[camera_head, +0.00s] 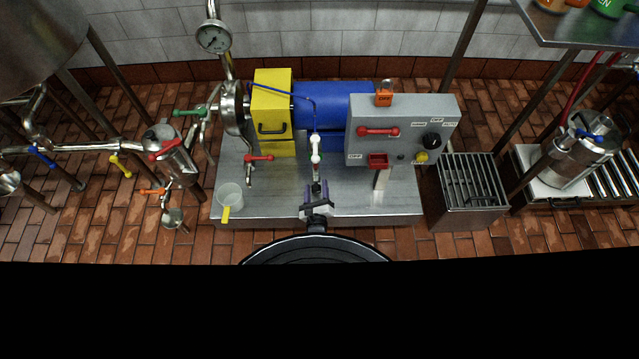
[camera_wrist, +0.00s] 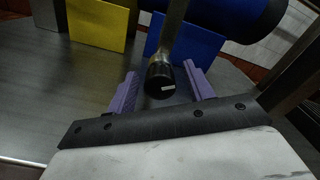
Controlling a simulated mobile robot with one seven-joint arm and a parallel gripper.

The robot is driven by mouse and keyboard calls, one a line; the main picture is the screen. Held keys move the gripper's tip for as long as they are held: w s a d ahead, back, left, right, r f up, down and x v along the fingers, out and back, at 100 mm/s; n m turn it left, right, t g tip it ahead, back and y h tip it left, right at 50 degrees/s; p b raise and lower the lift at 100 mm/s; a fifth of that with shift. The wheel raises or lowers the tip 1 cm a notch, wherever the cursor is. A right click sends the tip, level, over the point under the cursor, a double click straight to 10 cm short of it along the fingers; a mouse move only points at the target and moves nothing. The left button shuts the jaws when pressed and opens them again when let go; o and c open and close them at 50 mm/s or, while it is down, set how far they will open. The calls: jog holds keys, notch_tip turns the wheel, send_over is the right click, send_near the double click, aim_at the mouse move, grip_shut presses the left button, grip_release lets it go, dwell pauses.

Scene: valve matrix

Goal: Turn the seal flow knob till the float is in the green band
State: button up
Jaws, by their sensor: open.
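The seal flow knob appears to be the black cylinder with a white mark (camera_wrist: 160,82), at the end of a grey stem in the wrist view. My gripper (camera_wrist: 161,72) is open, with one purple finger on each side of the knob. I cannot tell whether either finger touches it. In the head view my gripper (camera_head: 317,194) is just below a slim upright fitting with white parts (camera_head: 315,150), in front of the blue motor. The float and green band cannot be made out in either view.
The yellow housing (camera_head: 272,90) and blue motor (camera_head: 335,100) are behind. A clear cup (camera_head: 230,195) sits at the left of the metal base (camera_head: 270,205). A slatted metal stand (camera_head: 468,180) is at right.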

jog(key=shift+w, duration=0.2)
jog(key=c, duration=1)
jog(key=shift+m, duration=0.3)
jog(key=m, duration=1.2)
dwell(0.4)
